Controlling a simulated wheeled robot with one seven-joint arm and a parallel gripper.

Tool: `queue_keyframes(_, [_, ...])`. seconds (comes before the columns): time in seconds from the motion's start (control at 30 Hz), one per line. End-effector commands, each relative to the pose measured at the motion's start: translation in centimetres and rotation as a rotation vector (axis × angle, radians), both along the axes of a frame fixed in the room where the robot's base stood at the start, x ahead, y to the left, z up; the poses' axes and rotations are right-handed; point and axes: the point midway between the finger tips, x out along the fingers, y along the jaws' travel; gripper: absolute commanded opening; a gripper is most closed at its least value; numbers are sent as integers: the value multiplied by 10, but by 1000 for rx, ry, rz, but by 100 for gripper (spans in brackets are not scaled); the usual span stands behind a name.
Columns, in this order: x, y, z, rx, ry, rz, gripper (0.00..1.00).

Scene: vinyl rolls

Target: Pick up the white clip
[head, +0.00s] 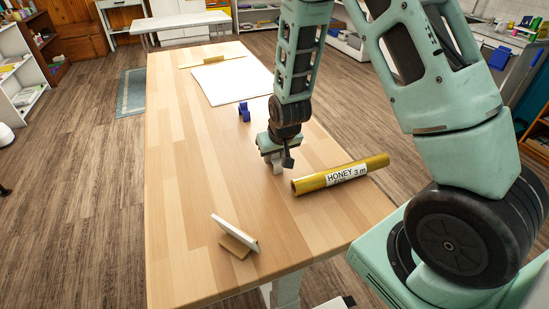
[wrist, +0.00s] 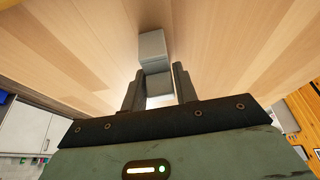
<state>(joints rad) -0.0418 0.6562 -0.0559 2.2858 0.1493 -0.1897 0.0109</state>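The white clip shows pale grey-white in the wrist view (wrist: 153,46), as two blocky parts in line. In the head view a small pale part of the clip (head: 278,168) shows just under my gripper (head: 276,160), low over the wooden table. In the wrist view my gripper's two dark fingers (wrist: 157,78) stand on either side of the clip's nearer part. The gap between them is about as wide as the clip, and they appear shut on it. The farther part sticks out past the fingertips. Most of the clip is hidden in the head view.
A yellow roll labelled "HONEY 3 m" (head: 341,174) lies right of my gripper. A blue clip (head: 244,112) stands behind it. A white sheet (head: 232,83) lies farther back, with another yellow roll beyond. A white panel on a wooden stand (head: 236,236) is near. The table's left side (head: 175,160) is clear.

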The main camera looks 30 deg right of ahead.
Motion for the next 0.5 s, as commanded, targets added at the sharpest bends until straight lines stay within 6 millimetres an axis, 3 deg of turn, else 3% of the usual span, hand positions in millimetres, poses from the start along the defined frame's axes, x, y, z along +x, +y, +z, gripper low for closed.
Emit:
queue_keyframes(0.03, [0,0,0,0,0,0,15])
queue_keyframes(0.1, [0,0,0,0,0,0,3])
queue_keyframes(0.37, [0,0,1,0,0,0,3])
queue_keyframes(0.5, [1,0,12,0,-4,1,3])
